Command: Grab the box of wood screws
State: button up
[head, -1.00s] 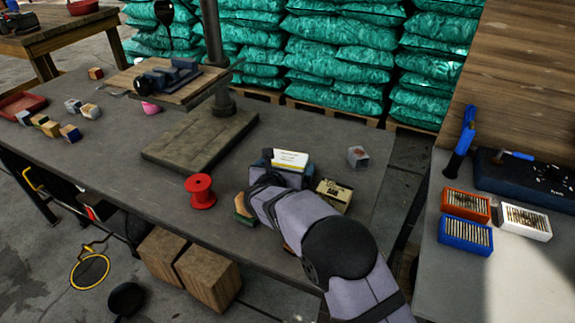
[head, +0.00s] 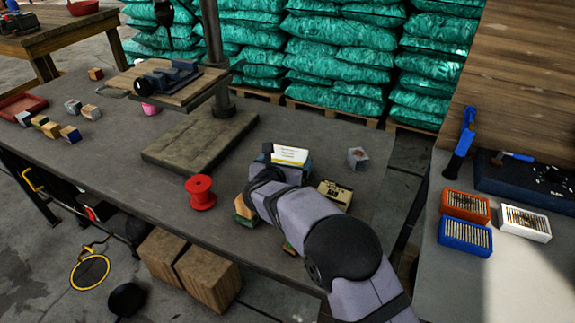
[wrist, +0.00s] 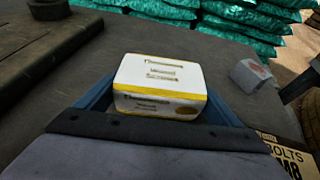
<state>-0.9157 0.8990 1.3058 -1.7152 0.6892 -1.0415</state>
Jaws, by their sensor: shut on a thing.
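The box of wood screws is white with yellow edges and printed lettering, and it fills the middle of the wrist view (wrist: 160,84). It also shows in the head view (head: 290,155), just beyond the end of my arm. My gripper (wrist: 160,115) is shut on the box, with blue finger parts showing on both sides of it. In the head view, my wrist hides most of the gripper and the lower part of the box. I cannot tell whether the box touches the table.
A box marked bolts (head: 335,194) lies close on the right. A small grey box (head: 357,158) stands farther right. A red spool (head: 200,192) is on the left, and a drill-press-like stand with a wooden base (head: 200,140) is behind it. A small green-and-orange box (head: 243,208) sits near the front edge.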

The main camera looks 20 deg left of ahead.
aim_at(288, 154)
notch_tip(288, 154, up, 8)
jog(key=shift+r+p, duration=0.2)
jog(key=shift+p, duration=0.4)
